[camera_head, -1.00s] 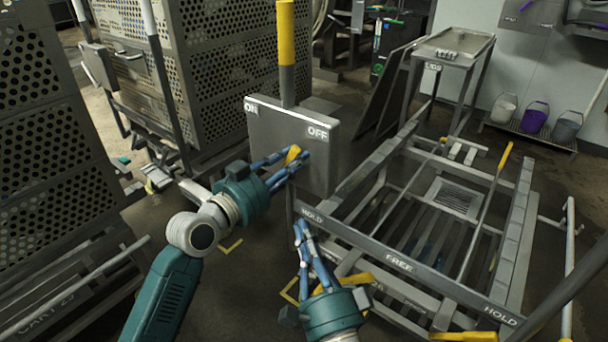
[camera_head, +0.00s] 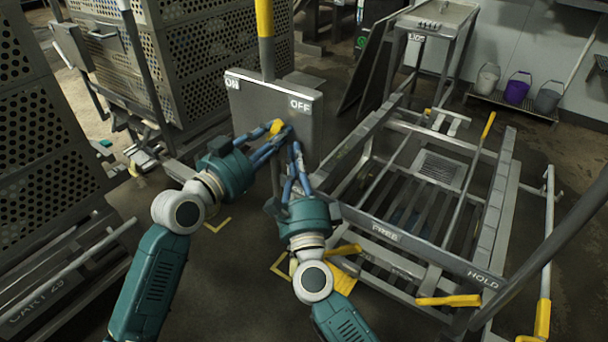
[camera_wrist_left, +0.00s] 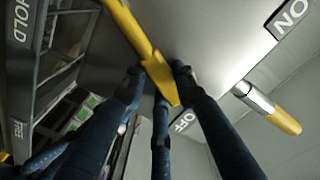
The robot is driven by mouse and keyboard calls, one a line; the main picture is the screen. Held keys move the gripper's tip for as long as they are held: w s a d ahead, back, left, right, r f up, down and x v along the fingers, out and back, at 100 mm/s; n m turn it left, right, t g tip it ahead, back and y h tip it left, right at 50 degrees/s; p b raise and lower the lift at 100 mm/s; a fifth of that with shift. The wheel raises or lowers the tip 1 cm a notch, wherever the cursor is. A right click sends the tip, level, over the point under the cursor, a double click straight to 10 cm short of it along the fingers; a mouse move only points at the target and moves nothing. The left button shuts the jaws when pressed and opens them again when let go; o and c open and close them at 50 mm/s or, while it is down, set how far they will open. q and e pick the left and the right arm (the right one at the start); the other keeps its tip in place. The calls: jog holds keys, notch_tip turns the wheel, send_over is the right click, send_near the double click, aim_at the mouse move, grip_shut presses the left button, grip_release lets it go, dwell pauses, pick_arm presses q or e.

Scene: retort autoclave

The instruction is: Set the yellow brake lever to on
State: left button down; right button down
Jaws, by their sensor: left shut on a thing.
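The grey brake plate (camera_head: 262,105) has ON at its left and OFF at its right. The yellow lever (camera_head: 276,126) shows as a small piece in front of the plate, below and left of OFF. My left gripper (camera_head: 284,134) is shut on it. In the left wrist view the yellow lever (camera_wrist_left: 136,36) runs down between the fingers (camera_wrist_left: 160,78), its tip near OFF. My right gripper (camera_head: 292,150) is just below and beside the left fingertips; I cannot tell whether its fingers are open or shut.
A yellow-topped post (camera_head: 264,22) rises behind the plate. A perforated cart (camera_head: 185,65) stands behind at left. At right is a low metal frame (camera_head: 440,262) labelled FREE and HOLD, with yellow handles. Buckets (camera_head: 517,88) stand at the far right wall.

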jog(key=shift+w+a+r, duration=0.5)
jog(key=shift+w+a, duration=0.05)
jog(key=shift+a, duration=0.25)
pick_arm(q)
jog(key=shift+d+f, duration=0.1)
jog(key=shift+f, duration=0.05)
pick_arm(e)
jog(key=shift+w+a+r, duration=0.4)
jog(key=shift+a+r, duration=0.1)
jog(key=shift+r, duration=0.1)
pick_arm(q)
jog(key=c, duration=1.3)
grip_release()
jog(key=shift+c, duration=0.2)
pick_arm(e)
jog(key=shift+f, duration=0.15)
